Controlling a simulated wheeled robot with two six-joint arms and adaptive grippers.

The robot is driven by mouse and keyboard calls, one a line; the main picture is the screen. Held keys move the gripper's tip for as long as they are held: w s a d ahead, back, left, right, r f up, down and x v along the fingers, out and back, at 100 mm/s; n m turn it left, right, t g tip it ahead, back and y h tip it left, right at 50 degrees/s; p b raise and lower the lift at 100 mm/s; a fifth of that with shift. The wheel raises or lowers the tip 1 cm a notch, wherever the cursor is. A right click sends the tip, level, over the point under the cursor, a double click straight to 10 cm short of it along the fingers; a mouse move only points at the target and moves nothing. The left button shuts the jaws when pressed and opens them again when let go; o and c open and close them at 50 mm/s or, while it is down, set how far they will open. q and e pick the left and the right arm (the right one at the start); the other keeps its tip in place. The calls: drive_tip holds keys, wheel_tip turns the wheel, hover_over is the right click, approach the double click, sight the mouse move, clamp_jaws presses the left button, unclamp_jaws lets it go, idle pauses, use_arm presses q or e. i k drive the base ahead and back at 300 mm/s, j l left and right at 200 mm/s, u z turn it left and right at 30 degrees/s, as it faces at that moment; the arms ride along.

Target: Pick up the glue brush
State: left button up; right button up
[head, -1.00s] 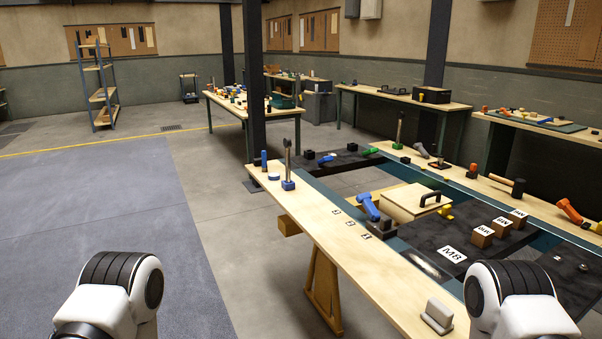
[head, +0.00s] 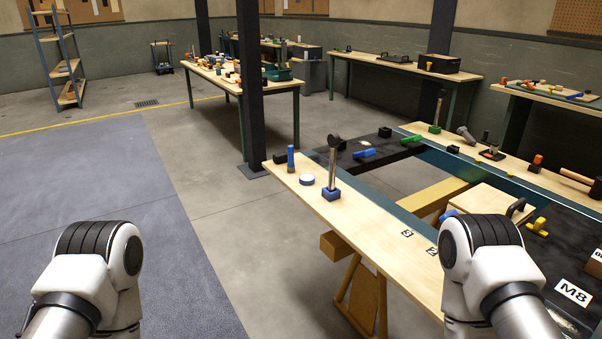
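I cannot tell for certain which thing is the glue brush. An upright metal rod with a dark round top (head: 332,160) stands in a blue block (head: 331,194) on the near wooden bench plank (head: 372,222). A similar upright tool (head: 438,107) stands in a green block (head: 435,129) on the far plank. A blue upright cylinder (head: 291,159) and a white disc with a blue side (head: 307,179) are on the near plank's far end. My two white arms show at the bottom left and bottom right. Neither gripper is in view.
A dark post (head: 250,90) stands just beyond the near plank's end. A wooden lidded box (head: 487,207), a yellow piece (head: 537,226) and an M8 label (head: 573,292) lie between the planks. A cluttered table (head: 215,77) is behind. The floor at left is clear.

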sight(291, 167)
drive_tip(key=z, duration=0.45)
drive_tip(key=i+j+z, duration=0.3)
drive_tip(key=j+z, duration=0.3)
drive_tip(key=i+j+z, duration=0.15)
drive_tip(key=j+z, duration=0.15)
drive_tip(key=i+j+z, duration=0.1)
drive_tip(key=j+z, duration=0.2)
drive_tip(key=j, duration=0.1)
